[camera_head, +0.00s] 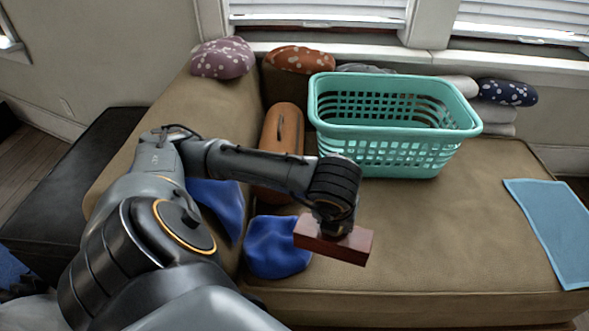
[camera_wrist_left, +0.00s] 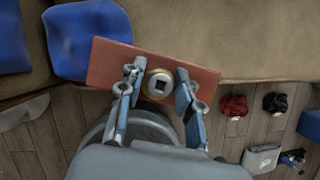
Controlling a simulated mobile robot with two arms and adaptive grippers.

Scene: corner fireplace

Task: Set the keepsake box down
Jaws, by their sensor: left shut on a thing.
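The keepsake box (camera_head: 352,248) is a flat reddish-brown block with a round gold knob (camera_wrist_left: 159,84) on top. My left gripper (camera_head: 334,229) is shut on the knob, with one finger on each side of it in the left wrist view (camera_wrist_left: 157,92). In the head view the box appears over the tan sofa seat (camera_head: 440,235), near its front edge. In the left wrist view the box overlaps the seat edge and the floor. I cannot tell how high it is above the seat. My right gripper is not in view.
A blue crumpled cloth (camera_head: 275,247) lies just left of the box. A teal laundry basket (camera_head: 400,150) stands behind it, beside a brown cylindrical bag (camera_head: 283,140). A light blue folded cloth (camera_head: 555,225) lies at right. The seat between is bare.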

